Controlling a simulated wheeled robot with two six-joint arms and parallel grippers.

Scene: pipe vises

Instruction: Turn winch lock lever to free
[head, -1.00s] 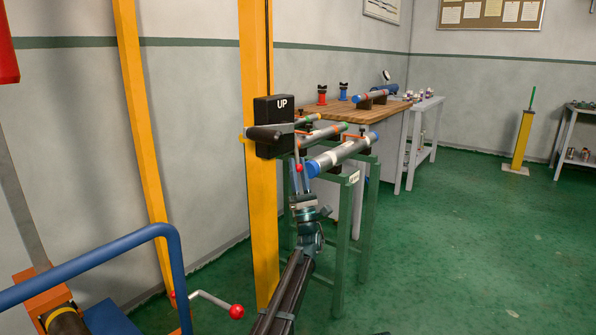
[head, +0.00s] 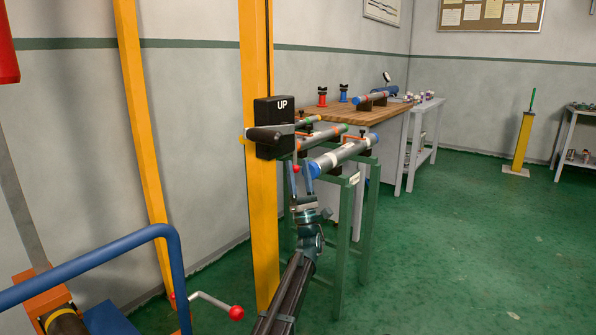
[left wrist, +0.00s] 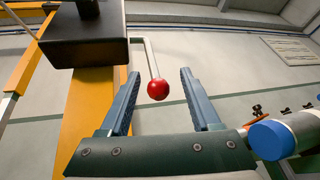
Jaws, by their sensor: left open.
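A black box marked UP (head: 274,120) is mounted on the yellow post (head: 260,210). A thin bent lever hangs below the box's right side and ends in a red ball (head: 296,169). In the left wrist view the lever's pale rod comes down from behind the box (left wrist: 88,38) to the red ball (left wrist: 158,89). My left gripper (head: 301,178) is open just below the box, with its fingers pointing up. In the left wrist view the ball appears between the two open fingers (left wrist: 158,80), with a visible gap on each side. My right gripper is not in view.
A blue-capped pipe (head: 342,155) on a green stand (head: 343,225) lies close right of my left gripper. A crank with a red knob (head: 236,312) and a blue rail (head: 90,265) are at lower left. A wooden bench (head: 345,115) stands behind. Open floor lies right.

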